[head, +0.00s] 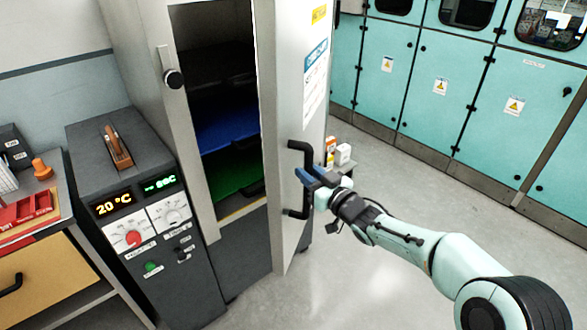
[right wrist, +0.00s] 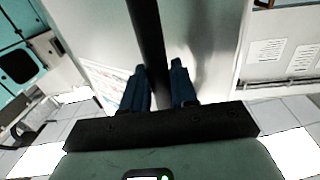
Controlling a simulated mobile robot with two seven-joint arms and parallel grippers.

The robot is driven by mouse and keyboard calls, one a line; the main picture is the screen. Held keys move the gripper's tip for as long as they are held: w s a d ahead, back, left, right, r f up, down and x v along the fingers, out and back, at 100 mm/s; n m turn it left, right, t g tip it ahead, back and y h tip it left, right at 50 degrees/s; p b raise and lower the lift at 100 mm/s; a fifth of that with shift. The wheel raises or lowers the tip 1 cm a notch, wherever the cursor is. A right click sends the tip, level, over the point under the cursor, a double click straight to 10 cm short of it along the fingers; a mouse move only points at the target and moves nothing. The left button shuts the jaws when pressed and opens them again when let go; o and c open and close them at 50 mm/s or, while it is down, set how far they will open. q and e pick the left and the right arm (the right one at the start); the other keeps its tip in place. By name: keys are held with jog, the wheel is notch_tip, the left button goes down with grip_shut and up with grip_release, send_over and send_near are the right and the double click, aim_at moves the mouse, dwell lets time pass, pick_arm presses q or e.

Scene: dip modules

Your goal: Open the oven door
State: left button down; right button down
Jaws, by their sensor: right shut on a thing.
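The oven (head: 172,140) is a tall grey cabinet. Its door (head: 290,120) stands partly open, swung out to the right, so the dark inside with a blue shelf (head: 222,132) and a green shelf (head: 228,172) shows. A black bar handle (head: 299,148) is on the door's outer face. My right gripper (head: 306,178) is shut on this handle. In the right wrist view the dark bar (right wrist: 150,45) runs between the two blue fingers (right wrist: 160,85). My left gripper is not in view.
A control panel (head: 140,222) with displays and knobs stands left of the oven. A bench with red trays (head: 25,212) is at the far left. Small bottles (head: 343,153) stand behind the door. Teal cabinets (head: 440,85) line the back. Open grey floor lies to the right.

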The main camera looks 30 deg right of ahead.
jog(key=shift+s+d, duration=0.2)
jog(key=shift+d, duration=0.3)
jog(key=c, duration=1.1)
grip_release()
jog(key=shift+r, duration=0.1)
jog(key=shift+o, duration=0.3)
jog(key=shift+w+d, duration=0.1)
jog(key=shift+w, duration=0.05)
jog(key=s+d, duration=0.2)
jog(key=s, duration=1.1)
jog(key=shift+s, duration=0.15)
